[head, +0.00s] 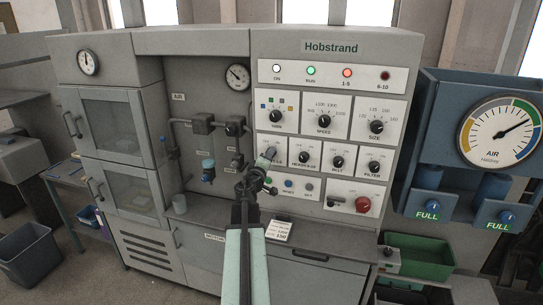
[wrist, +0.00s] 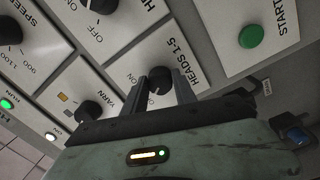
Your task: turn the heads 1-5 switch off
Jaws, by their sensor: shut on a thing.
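The heads 1-5 switch is a black rotary knob (wrist: 160,79) on a white plate lettered HEADS 1-5 and ON in the wrist view. My gripper (wrist: 164,92) has one finger on each side of this knob and is shut on it. The knob's pointer and the OFF lettering cannot be made out. In the head view my gripper (head: 268,158) reaches up to the left plate of the lower knob row and covers the switch. The 1-5 lamp (head: 347,73) glows orange-red.
The heads 6-10 knob (head: 310,157) is close to the right. The yarn knob (head: 275,116) is above. A green start button (wrist: 253,36) sits below the switch on the panel. A red knob (head: 362,205) is lower right.

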